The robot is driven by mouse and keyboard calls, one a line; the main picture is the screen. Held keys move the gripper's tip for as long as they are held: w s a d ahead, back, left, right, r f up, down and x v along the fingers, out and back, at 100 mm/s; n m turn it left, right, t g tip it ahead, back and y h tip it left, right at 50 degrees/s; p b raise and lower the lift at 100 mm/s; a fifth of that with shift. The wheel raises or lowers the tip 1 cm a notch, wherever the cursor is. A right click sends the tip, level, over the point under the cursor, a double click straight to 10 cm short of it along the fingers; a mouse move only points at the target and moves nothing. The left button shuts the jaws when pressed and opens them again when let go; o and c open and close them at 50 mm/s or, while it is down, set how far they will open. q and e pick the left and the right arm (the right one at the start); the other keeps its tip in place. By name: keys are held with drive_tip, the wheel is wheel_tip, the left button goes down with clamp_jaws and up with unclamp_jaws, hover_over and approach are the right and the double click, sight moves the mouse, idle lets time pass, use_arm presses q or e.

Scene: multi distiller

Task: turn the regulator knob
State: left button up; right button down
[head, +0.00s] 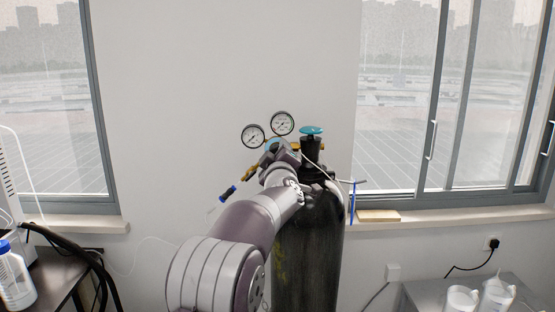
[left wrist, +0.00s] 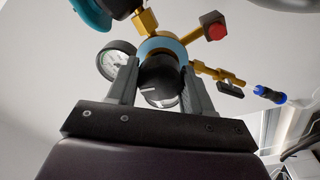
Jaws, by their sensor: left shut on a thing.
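The regulator has a black knob (left wrist: 160,82) that sits between the two fingers of my left gripper (left wrist: 161,85) in the left wrist view. The fingers are shut on the knob from both sides. Behind the knob is the regulator's blue ring and brass body (left wrist: 163,43). In the head view my left gripper (head: 272,160) reaches up to the regulator and its wrist hides the knob. Two round gauges (head: 253,135) and (head: 282,123) stand above it. My right gripper is not in view.
A dark gas cylinder (head: 310,245) stands upright behind my left arm, with a teal valve wheel (head: 312,130) on top. A blue-ended fitting (head: 228,193) sticks out left of the regulator. Tables with a bottle (head: 14,275) and white jugs (head: 494,295) flank it.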

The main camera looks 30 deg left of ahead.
use_arm(q)
drive_tip(key=shift+n, duration=0.6)
drive_tip(key=o, duration=1)
drive_tip(key=b+v, duration=0.3)
drive_tip(key=v, duration=0.9)
drive_tip(key=shift+s+d+f, duration=0.1)
drive_tip(key=shift+s+d, duration=0.1)
drive_tip(key=shift+d, duration=0.1)
